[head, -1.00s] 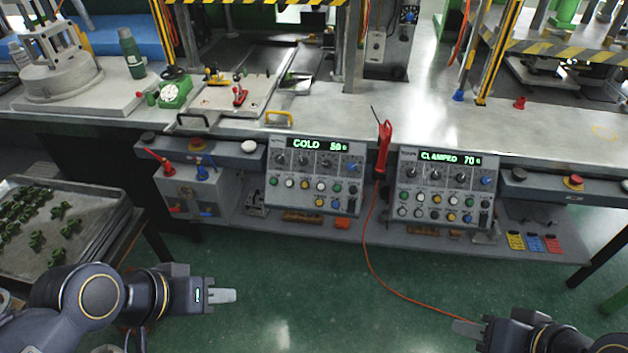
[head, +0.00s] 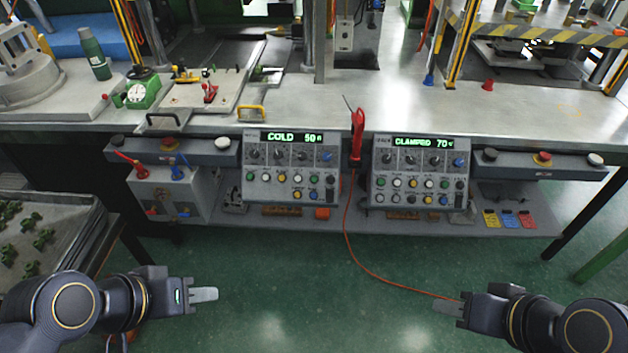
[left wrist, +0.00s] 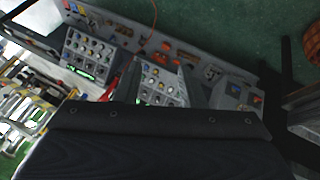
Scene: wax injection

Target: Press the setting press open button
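Two grey control panels hang under the workbench front. The left panel (head: 290,168) has a green display reading COLD 50. The right panel (head: 420,170) has one reading CLAMPED 70. Both carry knobs above rows of coloured round buttons; the button labels are too small to read, so I cannot tell which is the open button. Both panels also show tilted in the left wrist view. My left gripper (head: 204,295) is low, in front of and below the left panel, touching nothing. My right gripper (head: 448,308) is low, below the right panel, also apart from everything. Finger gaps are unclear.
A red handheld tool (head: 357,138) hangs between the panels, its orange cable running to the floor. Button bars (head: 540,163) flank the panels. A grey box (head: 170,195) with red and blue handles is at left. A tray of green parts (head: 75,220) is further left. The floor between my grippers is clear.

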